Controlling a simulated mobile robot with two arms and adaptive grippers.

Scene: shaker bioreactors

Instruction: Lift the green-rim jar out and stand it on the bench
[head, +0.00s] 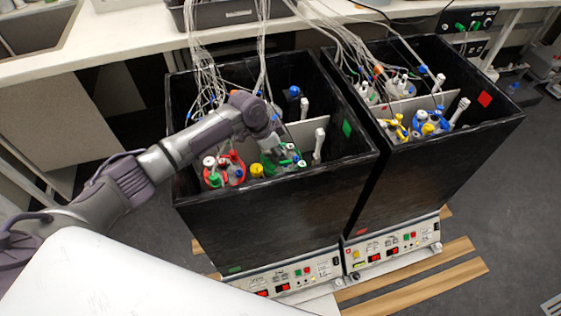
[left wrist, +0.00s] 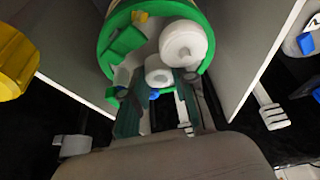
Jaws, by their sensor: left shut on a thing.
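The green-rim jar (left wrist: 203,28) fills the top middle of the left wrist view, with white caps and a green fitting on its lid. My left gripper (left wrist: 155,90) is at its near side, shut on it. In the head view the jar (head: 288,159) is inside the left black box, and my left gripper (head: 268,142) reaches down to it from above. The arm and gripper hide part of the jar. Its base is hidden in both views. The white bench (head: 120,46) runs along the back. My right gripper is not in view.
A red-rim jar (head: 224,172) stands left of the green one in the left box (head: 270,215). The right box (head: 455,140) holds blue- and yellow-rim jars. Tubing bundles (head: 207,80) hang in from behind. A sink (head: 35,30) and a dark tray (head: 225,14) occupy parts of the bench.

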